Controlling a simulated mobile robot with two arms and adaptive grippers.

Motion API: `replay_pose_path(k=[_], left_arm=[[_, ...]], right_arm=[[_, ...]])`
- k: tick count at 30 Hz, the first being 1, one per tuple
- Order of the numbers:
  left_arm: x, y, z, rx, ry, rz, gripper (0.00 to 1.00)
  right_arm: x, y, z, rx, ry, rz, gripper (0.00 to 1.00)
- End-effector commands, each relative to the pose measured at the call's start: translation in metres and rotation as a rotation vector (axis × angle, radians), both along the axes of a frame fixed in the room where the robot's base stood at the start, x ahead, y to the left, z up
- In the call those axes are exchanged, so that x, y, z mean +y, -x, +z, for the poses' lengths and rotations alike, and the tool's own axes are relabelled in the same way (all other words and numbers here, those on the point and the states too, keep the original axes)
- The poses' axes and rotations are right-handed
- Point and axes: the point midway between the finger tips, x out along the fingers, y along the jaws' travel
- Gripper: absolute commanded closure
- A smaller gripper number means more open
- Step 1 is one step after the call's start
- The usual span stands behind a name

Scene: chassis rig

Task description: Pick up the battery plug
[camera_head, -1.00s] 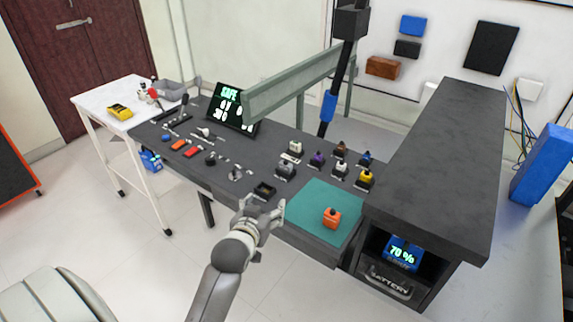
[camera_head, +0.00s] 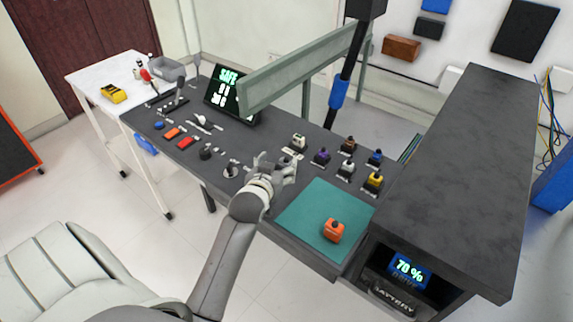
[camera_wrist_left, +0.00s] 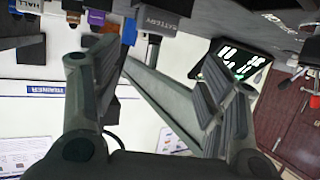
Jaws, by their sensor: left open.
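The battery plug (camera_wrist_left: 157,24), a dark block labelled BATTERY with a pale grey end, shows upside down at the top middle of the left wrist view. In the head view a pale plug (camera_head: 299,141) in the plug rows looks like it, but its label is too small to read. My left gripper (camera_head: 276,162) is over the dark bench, just in front of the plugs, and hides part of them. In the left wrist view its two fingers (camera_wrist_left: 158,72) are spread with nothing between them, and the battery plug is beyond their tips.
Purple (camera_head: 321,156), blue (camera_head: 375,157) and yellow (camera_head: 373,180) plugs stand close by. An orange plug (camera_head: 333,230) is on the green mat (camera_head: 298,215). A grey-green beam (camera_head: 300,70) spans above the bench's back. A raised dark cabinet (camera_head: 460,150) bounds the right side.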

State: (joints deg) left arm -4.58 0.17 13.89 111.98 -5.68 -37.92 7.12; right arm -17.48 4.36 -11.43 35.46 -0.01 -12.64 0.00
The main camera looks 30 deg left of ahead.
Motion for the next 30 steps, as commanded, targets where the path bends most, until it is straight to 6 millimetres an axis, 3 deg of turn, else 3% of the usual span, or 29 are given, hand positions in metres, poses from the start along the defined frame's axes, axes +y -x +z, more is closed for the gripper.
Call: replay_pose_path(k=[5,14,21,30], left_arm=[[0.004,-0.012,-0.004,-0.001,0.0,0.0,0.33],[0.005,-0.035,-0.016,0.001,0.001,0.0,0.33],[0.01,-0.056,-0.026,-0.001,0.0,0.0,0.33],[0.011,-0.06,-0.028,-0.001,0.0,0.0,0.33]], right_arm=[[-0.005,0.012,0.0,0.019,0.007,0.002,0.6],[-0.004,-0.011,0.006,-0.016,0.004,0.002,0.6],[-0.003,-0.011,0.008,-0.016,0.004,0.002,0.6],[-0.004,-0.006,0.007,-0.007,0.005,0.002,0.6]])
